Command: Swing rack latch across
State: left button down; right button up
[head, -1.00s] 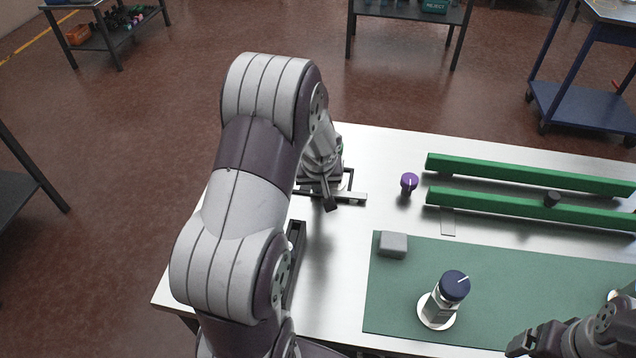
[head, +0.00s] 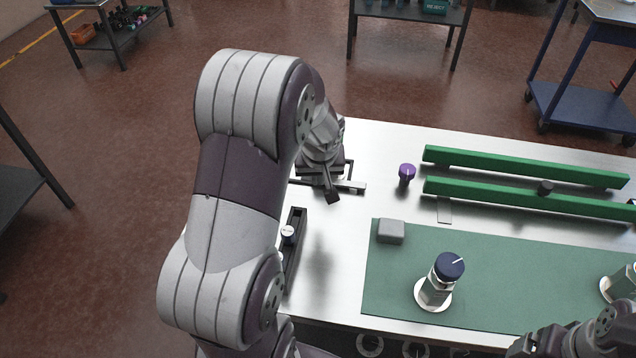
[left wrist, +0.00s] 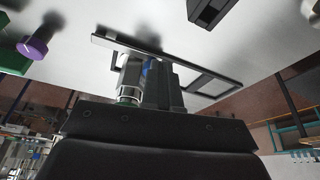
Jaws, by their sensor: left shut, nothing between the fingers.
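A small dark rack frame (head: 349,168) lies at the far left of the bench, partly hidden behind my left gripper. A flat bar with a pale end (head: 355,186) runs along its near side; I cannot tell whether this is the latch. In the left wrist view, the dark frame (left wrist: 215,77) has a long straight edge. My left gripper (head: 333,197) is shut and empty, pointing down by the bar; whether it touches is unclear. My right gripper (head: 520,344) is at the lower right, its jaws unclear.
A purple knob (head: 407,171) and green rails (head: 520,167) stand to the right. A grey block (head: 390,231) and a blue-capped fitting (head: 440,280) are on the green mat (head: 390,300). A dark narrow tray (head: 297,225) lies nearer, beside my left arm.

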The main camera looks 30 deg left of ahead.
pick_arm(q)
jog(key=v, duration=0.4)
jog(key=shift+r, duration=0.2)
jog(key=shift+s+d, duration=0.1)
jog(key=shift+s, duration=0.05)
jog(key=s+d+f+m+g+h, duration=0.1)
jog(key=s+d+f+m+h, duration=0.1)
jog(key=s+d+f+m, duration=0.2)
jog(key=s+d+m, duration=0.3)
jog(key=s+d, duration=0.5)
jog(key=d, duration=0.2)
jog(key=shift+m+g, duration=0.3)
jog(key=shift+g, duration=0.1)
jog(key=shift+s, duration=0.15)
